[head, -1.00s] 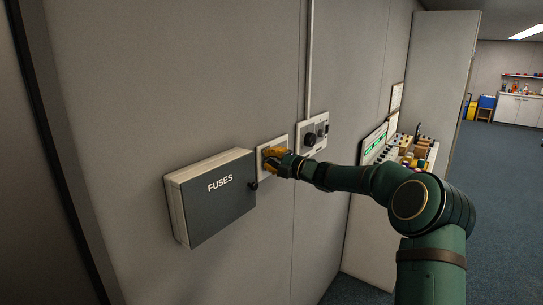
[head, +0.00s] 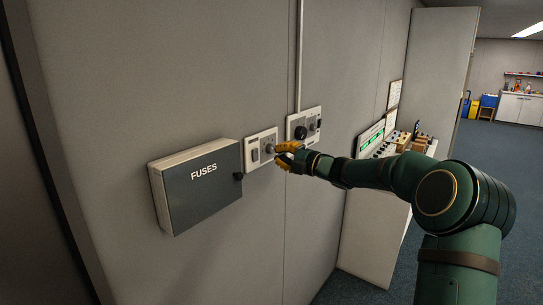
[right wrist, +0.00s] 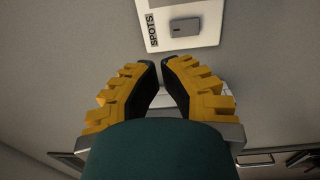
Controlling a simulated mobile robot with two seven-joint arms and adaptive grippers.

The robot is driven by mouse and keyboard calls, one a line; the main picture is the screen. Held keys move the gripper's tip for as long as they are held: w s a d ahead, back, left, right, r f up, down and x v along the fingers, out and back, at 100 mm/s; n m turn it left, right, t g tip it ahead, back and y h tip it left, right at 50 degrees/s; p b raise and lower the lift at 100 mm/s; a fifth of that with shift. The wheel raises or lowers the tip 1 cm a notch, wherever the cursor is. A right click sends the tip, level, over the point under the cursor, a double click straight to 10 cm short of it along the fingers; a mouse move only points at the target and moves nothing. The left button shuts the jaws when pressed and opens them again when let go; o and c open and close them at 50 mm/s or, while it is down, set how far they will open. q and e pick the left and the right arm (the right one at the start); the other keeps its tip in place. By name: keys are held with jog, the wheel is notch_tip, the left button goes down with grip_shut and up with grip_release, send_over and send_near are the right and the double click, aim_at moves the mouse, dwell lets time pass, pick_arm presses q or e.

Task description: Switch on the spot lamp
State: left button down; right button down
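My right gripper (head: 284,150) is in front of the wall, just right of a white switch plate (head: 249,166) in the head view. This plate carries a grey rocker and a round knob. In the right wrist view, a white plate (right wrist: 211,32) labelled SPOTS has a grey rocker switch (right wrist: 185,27). The yellow fingers (right wrist: 160,64) are below that plate in the picture, apart from it. Their tips almost meet and hold nothing visible. The label is not readable in the head view. The spot lamp and my left gripper are out of view.
A grey FUSES box (head: 197,188) juts from the wall left of the plate, with a dark knob at its right edge. A second plate (head: 292,124) with a black knob is to the right under a conduit. A control desk (head: 408,143) stands beyond it.

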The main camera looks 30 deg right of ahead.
jog(key=shift+r+v, duration=0.2)
jog(key=shift+v, duration=1)
jog(key=shift+r+v, duration=0.2)
jog(key=shift+v, duration=1)
jog(key=shift+s, duration=0.1)
jog(key=shift+a+f, duration=0.1)
